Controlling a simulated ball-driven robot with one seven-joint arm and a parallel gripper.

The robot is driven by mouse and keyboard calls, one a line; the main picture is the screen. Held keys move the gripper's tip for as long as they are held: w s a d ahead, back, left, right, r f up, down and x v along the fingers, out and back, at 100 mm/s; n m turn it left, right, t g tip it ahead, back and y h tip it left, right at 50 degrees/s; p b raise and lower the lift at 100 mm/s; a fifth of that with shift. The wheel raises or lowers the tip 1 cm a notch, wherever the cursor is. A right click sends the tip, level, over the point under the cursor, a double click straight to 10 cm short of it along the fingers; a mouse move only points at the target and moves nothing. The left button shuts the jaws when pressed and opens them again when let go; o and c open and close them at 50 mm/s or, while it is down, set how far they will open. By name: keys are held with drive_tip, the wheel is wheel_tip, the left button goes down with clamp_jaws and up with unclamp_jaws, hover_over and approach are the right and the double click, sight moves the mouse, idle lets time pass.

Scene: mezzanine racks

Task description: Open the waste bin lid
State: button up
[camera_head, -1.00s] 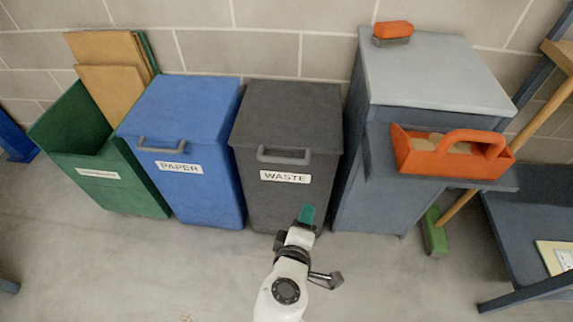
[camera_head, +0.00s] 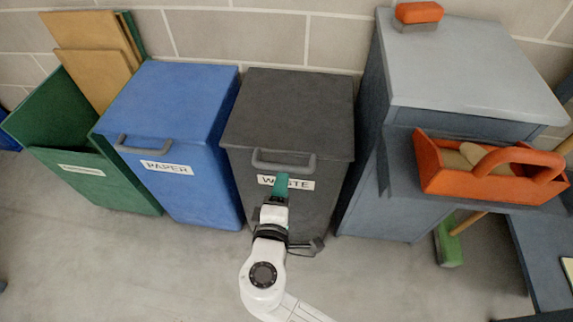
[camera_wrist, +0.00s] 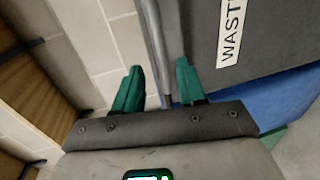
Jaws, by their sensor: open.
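The dark grey waste bin (camera_head: 255,195) stands against the wall with its flat lid (camera_head: 288,112) closed. A grey bar handle (camera_head: 262,163) sits at the lid's front edge, above the white WASTE label (camera_head: 304,184). My gripper (camera_head: 290,176) is in front of the bin, its green fingers overlapping the label just below the handle. In the wrist view my gripper (camera_wrist: 159,78) shows two green fingers apart with nothing clearly held. The label (camera_wrist: 231,28) and dark bin front (camera_wrist: 275,45) lie to their right. Whether the fingers touch the handle cannot be told.
A blue paper bin (camera_head: 165,100) stands close on the left, then an open green bin (camera_head: 95,180) with cardboard. A grey cabinet (camera_head: 470,75) with a side shelf bearing an orange tote (camera_head: 440,175) is on the right. The floor (camera_head: 150,270) in front is clear.

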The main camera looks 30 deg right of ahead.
sight(286, 166)
drive_tip(key=b+x, duration=0.1)
drive_tip(key=x, duration=0.6)
drive_tip(key=shift+w+d, duration=0.15)
drive_tip(key=shift+w, duration=0.1)
clamp_jaws()
idle(0.3)
